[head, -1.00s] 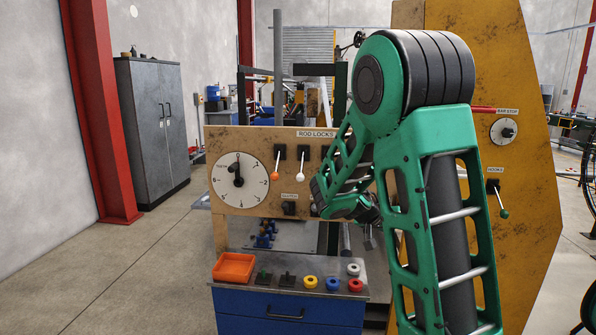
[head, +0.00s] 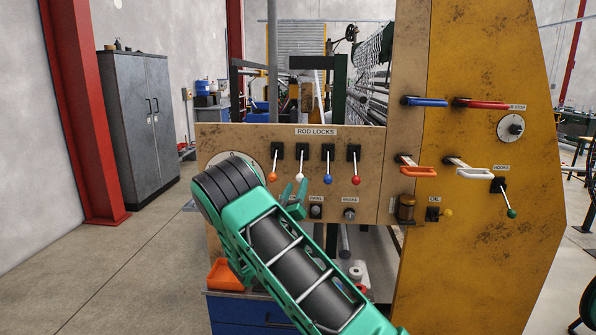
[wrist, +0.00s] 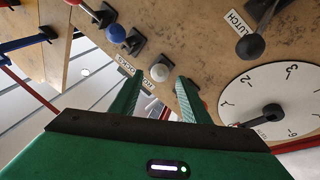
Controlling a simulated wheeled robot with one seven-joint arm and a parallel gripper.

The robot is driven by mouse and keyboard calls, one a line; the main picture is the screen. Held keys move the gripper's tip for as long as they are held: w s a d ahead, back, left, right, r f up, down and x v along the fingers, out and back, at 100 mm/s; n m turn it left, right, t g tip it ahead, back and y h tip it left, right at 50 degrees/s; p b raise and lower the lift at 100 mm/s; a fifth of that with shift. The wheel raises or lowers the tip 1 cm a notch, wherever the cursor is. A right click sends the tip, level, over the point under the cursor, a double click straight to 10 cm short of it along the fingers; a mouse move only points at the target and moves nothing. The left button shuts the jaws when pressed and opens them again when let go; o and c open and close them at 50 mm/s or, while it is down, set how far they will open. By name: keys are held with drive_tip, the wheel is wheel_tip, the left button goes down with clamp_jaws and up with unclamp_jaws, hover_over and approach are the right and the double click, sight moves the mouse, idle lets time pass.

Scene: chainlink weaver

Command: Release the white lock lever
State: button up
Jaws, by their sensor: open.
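The white lock lever (head: 299,178) hangs down from its black mount on the ROD LOCKS panel, between the orange lever (head: 273,176) and the blue lever (head: 327,178). In the wrist view its white ball knob (wrist: 160,72) shows in the gap between the fingertips, beyond them. My gripper (head: 294,190) is open, just below and in front of the white knob in the head view. I see no contact with the knob. The blue knob (wrist: 116,33) is left of the fingers in the wrist view. The orange lever is mostly hidden there behind the right finger.
A red lever (head: 355,180) hangs right of the blue one. The numbered dial (wrist: 270,104) is partly behind my arm in the head view. A black clutch knob (wrist: 250,46) sticks out near it. An orange tray (head: 225,276) lies below the panel.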

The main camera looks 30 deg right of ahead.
sight(301, 170)
drive_tip(key=shift+w+r, duration=0.1)
drive_tip(key=shift+r, duration=0.05)
drive_tip(key=x, duration=1)
drive_tip(key=shift+w+d+r, duration=0.15)
drive_tip(key=shift+w+d, duration=0.1)
drive_tip(key=shift+a, duration=0.1)
clamp_jaws()
